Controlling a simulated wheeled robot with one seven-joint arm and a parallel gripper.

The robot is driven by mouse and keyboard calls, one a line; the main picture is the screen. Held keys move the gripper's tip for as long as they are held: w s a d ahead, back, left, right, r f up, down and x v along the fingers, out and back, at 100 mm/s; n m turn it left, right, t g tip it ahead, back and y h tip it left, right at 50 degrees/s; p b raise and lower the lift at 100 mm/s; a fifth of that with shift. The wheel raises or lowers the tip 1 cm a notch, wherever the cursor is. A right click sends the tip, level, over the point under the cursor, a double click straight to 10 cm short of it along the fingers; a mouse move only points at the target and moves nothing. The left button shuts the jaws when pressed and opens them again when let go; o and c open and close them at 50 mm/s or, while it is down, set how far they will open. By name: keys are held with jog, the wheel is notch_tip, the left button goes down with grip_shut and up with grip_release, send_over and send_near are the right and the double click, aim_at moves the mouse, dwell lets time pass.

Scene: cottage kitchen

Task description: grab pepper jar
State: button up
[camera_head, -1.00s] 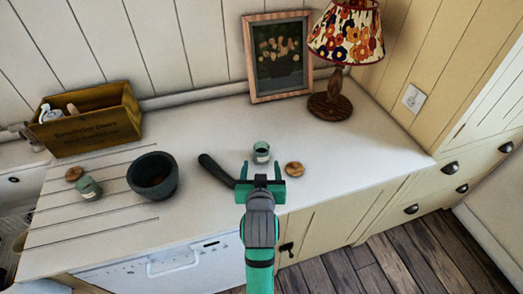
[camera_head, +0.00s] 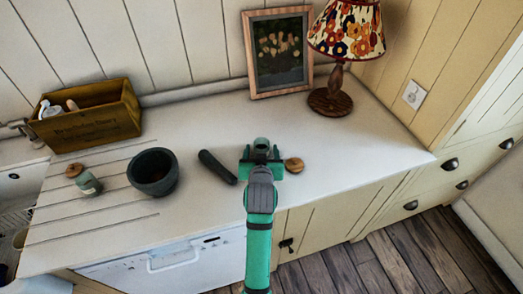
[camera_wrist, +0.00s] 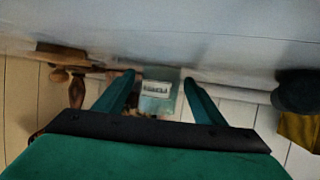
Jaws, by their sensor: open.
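A small green glass jar (camera_head: 261,143) stands upright on the counter, open at the top; its lower part is hidden by my gripper (camera_head: 261,155). In the wrist view the jar (camera_wrist: 156,90) shows a pale label, too blurred to read, between the two open fingers. I cannot tell whether the fingers touch it. A similar jar with a pale label (camera_head: 88,183) stands at the left of the counter. The labels do not show which one holds pepper.
A round wooden lid (camera_head: 294,165) lies just right of my gripper. A dark pestle (camera_head: 217,167) and mortar (camera_head: 153,171) are to the left. Another lid (camera_head: 74,170), a wooden box (camera_head: 90,122), a lamp (camera_head: 330,102) and a picture (camera_head: 278,55) stand around. The right counter is clear.

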jog(key=shift+c, duration=0.5)
jog(key=c, duration=1.1)
